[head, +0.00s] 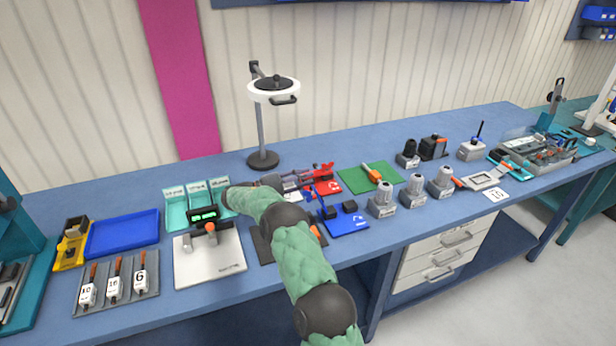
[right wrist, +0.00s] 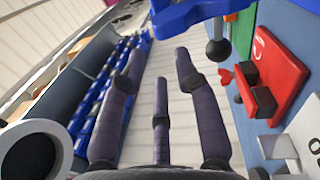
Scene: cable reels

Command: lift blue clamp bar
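The blue clamp stands on a blue base plate (head: 345,220) near the middle of the table. Its blue clamp bar (head: 311,196) shows just beside my right gripper (head: 312,180). In the right wrist view the blue bar (right wrist: 192,12) is at the top edge, with a dark ball knob (right wrist: 218,50) below it. My right gripper's dark fingers (right wrist: 158,70) are spread, with nothing between them. The blue bar lies beyond the fingertips, apart from them as far as I can tell. My left gripper is not in view.
A red clamp base (head: 328,187) stands close behind the gripper and shows on the right in the wrist view (right wrist: 275,75). A green mat (head: 358,178) and grey holders (head: 382,202) are to the right. A lamp (head: 262,130) stands behind.

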